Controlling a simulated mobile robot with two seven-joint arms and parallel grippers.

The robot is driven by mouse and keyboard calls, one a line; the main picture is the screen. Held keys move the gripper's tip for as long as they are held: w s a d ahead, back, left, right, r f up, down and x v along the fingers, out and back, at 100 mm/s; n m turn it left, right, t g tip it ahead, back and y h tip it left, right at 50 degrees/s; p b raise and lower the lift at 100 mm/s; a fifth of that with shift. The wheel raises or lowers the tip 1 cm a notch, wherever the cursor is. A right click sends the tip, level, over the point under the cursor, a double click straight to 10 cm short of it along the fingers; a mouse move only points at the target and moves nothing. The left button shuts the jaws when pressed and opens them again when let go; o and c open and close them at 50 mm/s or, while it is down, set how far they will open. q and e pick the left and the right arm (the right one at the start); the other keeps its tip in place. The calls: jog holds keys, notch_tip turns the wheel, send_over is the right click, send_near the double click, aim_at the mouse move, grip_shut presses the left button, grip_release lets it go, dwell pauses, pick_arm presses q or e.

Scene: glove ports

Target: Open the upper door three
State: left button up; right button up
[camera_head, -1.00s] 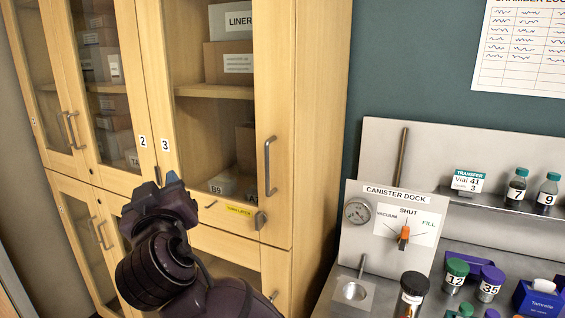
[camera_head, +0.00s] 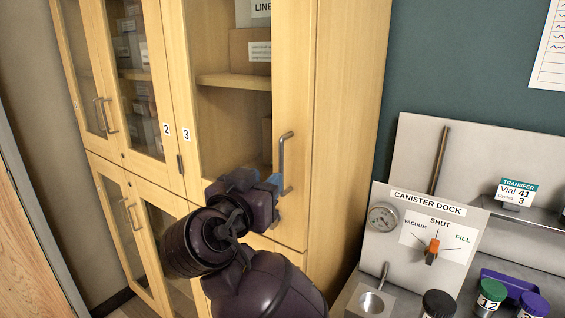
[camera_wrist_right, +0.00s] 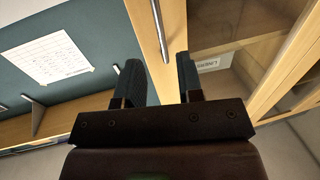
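Upper door three (camera_head: 290,97) is a wood-framed glass door on the cabinet, marked with a "3" label, and looks closed. Its grey vertical bar handle (camera_head: 282,160) is near the door's right edge. My right gripper (camera_head: 277,184) is at the lower end of this handle, with its blue fingertips beside it. In the right wrist view the two fingers (camera_wrist_right: 158,85) are apart with nothing between them, and the handle (camera_wrist_right: 160,30) runs beyond their tips. I cannot tell whether a fingertip touches it. My left gripper is in neither view.
Door two (camera_head: 135,80) and lower glass doors adjoin on the left, with their own handles. The canister dock panel (camera_head: 425,240) and a steel counter with capped vials (camera_head: 490,298) stand to the right. A wooden panel (camera_head: 25,235) edges the far left.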

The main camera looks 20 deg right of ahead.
aim_at(280, 166)
jog(key=p+x, duration=0.1)
jog(key=x, duration=0.7)
jog(key=shift+w, duration=0.15)
grip_shut()
